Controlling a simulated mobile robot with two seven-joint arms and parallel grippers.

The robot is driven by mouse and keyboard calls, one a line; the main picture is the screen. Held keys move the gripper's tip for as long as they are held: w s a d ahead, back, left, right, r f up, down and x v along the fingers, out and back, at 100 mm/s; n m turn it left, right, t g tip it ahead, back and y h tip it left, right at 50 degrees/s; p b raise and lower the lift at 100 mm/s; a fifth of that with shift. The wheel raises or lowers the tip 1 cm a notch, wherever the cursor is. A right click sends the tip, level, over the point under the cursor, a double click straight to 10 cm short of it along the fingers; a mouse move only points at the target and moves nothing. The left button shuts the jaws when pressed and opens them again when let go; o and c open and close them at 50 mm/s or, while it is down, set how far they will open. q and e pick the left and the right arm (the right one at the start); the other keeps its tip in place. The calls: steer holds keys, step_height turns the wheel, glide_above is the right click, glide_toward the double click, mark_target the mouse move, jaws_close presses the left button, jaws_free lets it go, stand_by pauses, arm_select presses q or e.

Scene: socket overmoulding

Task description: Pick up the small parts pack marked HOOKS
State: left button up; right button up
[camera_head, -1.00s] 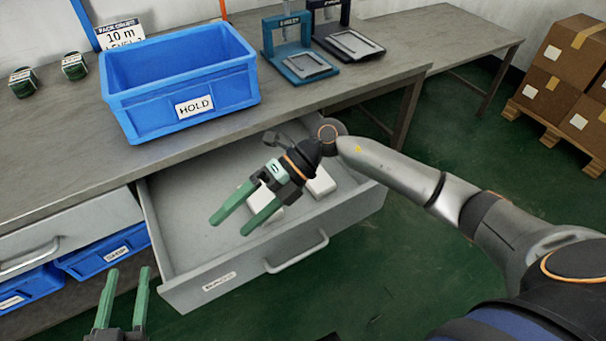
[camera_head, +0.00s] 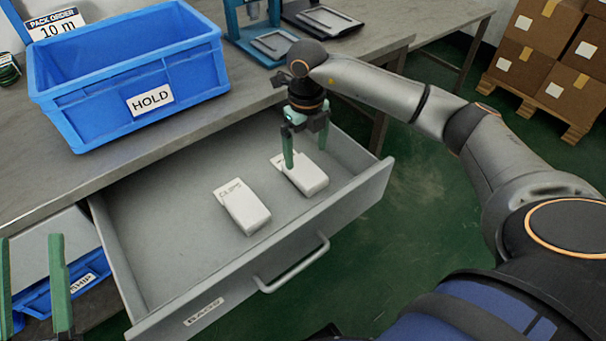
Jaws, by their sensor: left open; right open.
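Two small white packs lie in the open drawer (camera_head: 160,235). The nearer pack (camera_head: 242,208) has lettering on its far end that looks like CLIPS. The other pack (camera_head: 308,181) lies to its right and further back; its lettering is partly covered by my gripper and I cannot read it. My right gripper (camera_head: 305,157) is open and points down at the far end of this right pack. One finger shows in front of the pack's far left end; I cannot tell if it touches. My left gripper (camera_head: 31,240) is open and empty at the lower left edge.
A blue bin marked HOLD (camera_head: 190,88) stands on the grey workbench (camera_head: 150,145) behind the drawer. Blue and black stands are at the back of the bench. The drawer's front wall and handle (camera_head: 292,266) face me. Its left part is bare. Stacked cartons (camera_head: 548,65) stand far right.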

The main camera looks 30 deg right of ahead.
mark_target(303, 169)
steer(key=shift+f, duration=0.7)
steer(key=f, duration=0.1)
steer(key=f+b, duration=0.1)
steer(key=f, duration=0.1)
steer(key=shift+w+a+f+b, duration=0.1)
steer(key=shift+w+a+b, duration=0.1)
steer(key=shift+w+b, duration=0.1)
steer(key=shift+f, duration=0.75)
arm_select(q)
steer(key=s+r+m+h, duration=0.2)
steer(key=h, duration=0.1)
steer(key=s+r+m+h, duration=0.1)
steer(key=shift+s+d+r+h, duration=0.35)
steer(key=shift+s+h, duration=0.05)
arm_select(e)
steer(key=c, duration=1.1)
steer(key=shift+r, duration=0.15)
